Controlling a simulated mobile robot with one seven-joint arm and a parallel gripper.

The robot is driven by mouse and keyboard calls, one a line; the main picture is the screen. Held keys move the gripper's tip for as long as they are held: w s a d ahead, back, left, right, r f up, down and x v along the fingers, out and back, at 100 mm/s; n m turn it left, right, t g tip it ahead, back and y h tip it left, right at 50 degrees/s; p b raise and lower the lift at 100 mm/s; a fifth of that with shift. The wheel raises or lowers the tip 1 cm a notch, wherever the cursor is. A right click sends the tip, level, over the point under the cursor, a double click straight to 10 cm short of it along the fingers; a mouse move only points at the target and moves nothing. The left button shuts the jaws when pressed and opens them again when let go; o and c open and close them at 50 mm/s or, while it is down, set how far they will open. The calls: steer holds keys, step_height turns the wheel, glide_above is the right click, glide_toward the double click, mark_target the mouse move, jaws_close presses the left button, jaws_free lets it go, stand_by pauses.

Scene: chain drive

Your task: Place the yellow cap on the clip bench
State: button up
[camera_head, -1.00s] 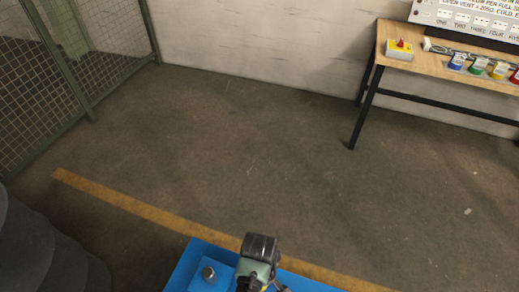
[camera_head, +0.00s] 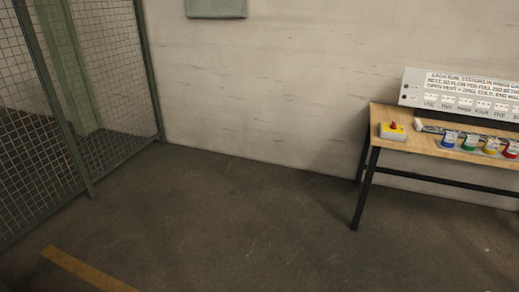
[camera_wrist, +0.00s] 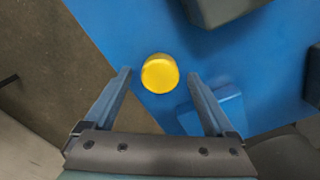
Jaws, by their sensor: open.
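In the wrist view, the yellow cap (camera_wrist: 160,73), a round yellow piece, shows against a blue surface (camera_wrist: 130,25). My gripper (camera_wrist: 159,78) is open, its two fingers apart with the cap between or just beyond the tips. I cannot tell the height gap or any touch. In the head view, a wooden-topped bench with black legs (camera_head: 395,150) stands against the wall at the right. No label names it, so I cannot tell if it is the clip bench. My gripper and the cap are out of the head view.
A mesh fence (camera_head: 110,75) stands at the left. The floor (camera_head: 240,220) between is clear. Dark blocks (camera_wrist: 215,10) sit near the cap.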

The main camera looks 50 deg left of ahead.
step_height(320, 180, up, 12)
steer(key=w+r+m+t+y, duration=0.3)
steer(key=w+r+m+t, duration=0.3)
steer(key=w+r, duration=0.9)
steer(key=w+d+r+m+t+y, duration=0.1)
steer(key=w+d+r+t, duration=0.2)
steer(key=r, duration=0.4)
steer(key=w+d+r+m+t, duration=0.1)
steer(key=w+r+m+t, duration=0.1)
steer(key=w+r+t, duration=0.45)
steer(key=s+d+r+m+t+h, duration=0.1)
steer(key=s+d+r+m+t, duration=0.3)
steer(key=r, duration=0.8)
steer(key=w+d+r+m+t, duration=0.15)
steer(key=d+r, duration=0.45)
steer(key=r, duration=0.6)
steer(key=s+d+r+m+t+h, duration=0.1)
steer(key=s+d+r+t, duration=0.2)
steer(key=s+r, duration=0.2)
steer(key=s+d+r+m+t+h, duration=0.2)
steer(key=s+d+r+t, duration=0.1)
steer(key=s+r, duration=0.3)
step_height(320, 180, up, 2)
steer(key=shift+r, duration=0.1)
